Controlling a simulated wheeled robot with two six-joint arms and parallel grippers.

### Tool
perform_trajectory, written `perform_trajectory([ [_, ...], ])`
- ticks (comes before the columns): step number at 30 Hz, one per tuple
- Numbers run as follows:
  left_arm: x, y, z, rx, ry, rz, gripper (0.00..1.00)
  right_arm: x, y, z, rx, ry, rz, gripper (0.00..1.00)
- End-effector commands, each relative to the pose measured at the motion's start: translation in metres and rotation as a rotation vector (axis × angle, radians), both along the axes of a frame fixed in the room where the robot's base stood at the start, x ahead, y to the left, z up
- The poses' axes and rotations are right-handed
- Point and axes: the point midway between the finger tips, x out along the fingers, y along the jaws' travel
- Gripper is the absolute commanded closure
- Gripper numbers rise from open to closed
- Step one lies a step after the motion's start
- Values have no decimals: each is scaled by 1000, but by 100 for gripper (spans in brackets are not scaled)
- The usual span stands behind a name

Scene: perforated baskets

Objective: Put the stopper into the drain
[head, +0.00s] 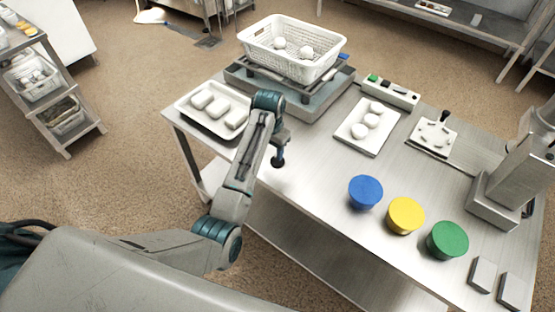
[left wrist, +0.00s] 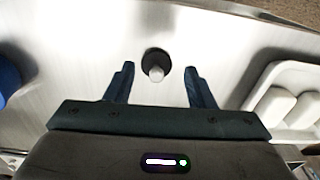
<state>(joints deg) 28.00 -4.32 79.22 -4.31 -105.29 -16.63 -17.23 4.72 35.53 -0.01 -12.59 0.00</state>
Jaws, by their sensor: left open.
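My left gripper (head: 279,147) points down over the left part of the steel table (head: 325,180). In the left wrist view its two dark fingers (left wrist: 159,68) are spread, with nothing held between them. Between and beyond the fingertips is a dark round shape (left wrist: 157,57) on the table, with a pale, rounded knob (left wrist: 156,73) at its near side. This looks like the stopper, but I cannot tell whether the dark round is its base or the drain opening. My right gripper is out of view.
A white tray (head: 184,104) with pale blocks lies left of the gripper. A white basket (head: 290,62) stands on a platform behind. Blue (head: 366,191), yellow (head: 405,215) and green (head: 447,240) discs stand to the right. The table between gripper and blue disc is clear.

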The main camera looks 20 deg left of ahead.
Motion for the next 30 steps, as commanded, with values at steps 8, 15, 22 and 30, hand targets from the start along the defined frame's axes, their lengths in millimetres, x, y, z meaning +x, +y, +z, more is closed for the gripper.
perform_trajectory([
  [8, 36, -17, 40, -3, 33, -55, 51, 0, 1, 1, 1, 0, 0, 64],
  [15, 36, -17, 10, -4, 39, -58, 51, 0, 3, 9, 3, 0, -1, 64],
  [22, 36, -17, -14, -3, 37, -57, 51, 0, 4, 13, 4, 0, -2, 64],
  [30, 30, -11, -47, -4, 38, -57, 51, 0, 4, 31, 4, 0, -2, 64],
])
